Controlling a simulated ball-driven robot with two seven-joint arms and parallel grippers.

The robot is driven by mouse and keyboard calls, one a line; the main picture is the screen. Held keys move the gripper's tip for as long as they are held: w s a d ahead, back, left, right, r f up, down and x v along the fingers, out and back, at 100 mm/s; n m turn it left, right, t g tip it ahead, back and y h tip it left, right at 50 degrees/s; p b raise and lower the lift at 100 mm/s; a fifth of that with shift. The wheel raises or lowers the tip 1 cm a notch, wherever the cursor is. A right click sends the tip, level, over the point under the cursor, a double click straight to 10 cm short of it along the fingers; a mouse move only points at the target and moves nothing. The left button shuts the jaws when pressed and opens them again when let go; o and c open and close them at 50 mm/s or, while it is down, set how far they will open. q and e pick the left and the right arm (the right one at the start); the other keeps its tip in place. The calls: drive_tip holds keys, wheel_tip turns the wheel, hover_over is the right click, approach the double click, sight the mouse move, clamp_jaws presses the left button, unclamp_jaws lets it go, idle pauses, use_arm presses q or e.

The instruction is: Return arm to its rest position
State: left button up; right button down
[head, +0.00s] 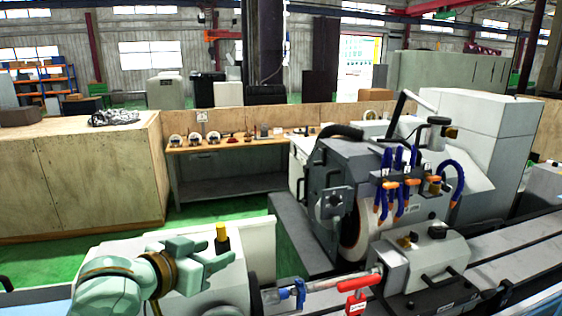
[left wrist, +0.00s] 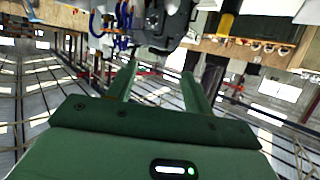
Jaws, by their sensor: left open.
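My left arm comes in at the lower left of the head view, and its pale green gripper (head: 226,251) is above the grey machine housing. The gripper is open with nothing between its fingers. In the left wrist view the two fingers (left wrist: 163,80) stand apart, and the view is upside down, with the grinder at the top. The cylindrical grinder (head: 335,177) stands right of the gripper, with a grinding wheel and blue coolant hoses (head: 400,190). My right gripper is not in view.
A yellow-topped knob (head: 222,238) is close behind the gripper. A red-tagged valve (head: 357,300) and a blue clamp (head: 298,293) sit on the machine front. A wooden counter (head: 80,180) and a workbench (head: 230,148) stand behind. Green floor is open at left.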

use_arm(q)
drive_tip(key=s+a+f+g+y, duration=0.2)
drive_tip(key=s+a+f+y, duration=0.25)
drive_tip(key=s+f, duration=0.35)
drive_tip(key=s+a+f+m+g+y, duration=0.1)
drive_tip(key=s+a+f+y, duration=0.2)
drive_tip(key=s+a+f, duration=0.45)
drive_tip(key=s+a+f+g+y, duration=0.2)
drive_tip(key=s+a+f+y, duration=0.2)
drive_tip(key=s+f, duration=0.5)
drive_tip(key=s+d+f+g+h+b, duration=0.15)
drive_tip(key=f+b, duration=0.65)
drive_tip(key=f, duration=1.1)
drive_tip(key=s+d+f+g+h+b, duration=0.1)
drive_tip(key=s+d+f+b, duration=0.15)
drive_tip(key=f+b, duration=1.1)
drive_tip(key=s+f+n+g+b, duration=0.1)
drive_tip(key=s+f+b, duration=0.2)
drive_tip(key=f, duration=0.9)
drive_tip(key=s+f+n+g+h+b, duration=0.1)
drive_tip(key=s+f+b, duration=0.2)
drive_tip(key=s+f, duration=0.7)
drive_tip(key=s+f+n+g+h+b, duration=0.1)
drive_tip(key=s+f+b, duration=0.2)
drive_tip(key=s+f, duration=0.4)
wheel_tip(320, 180, down, 9)
drive_tip(key=shift+s+f+g+b, duration=0.1)
drive_tip(key=shift+s+g+b, duration=0.15)
drive_tip(key=shift+g+b, duration=0.1)
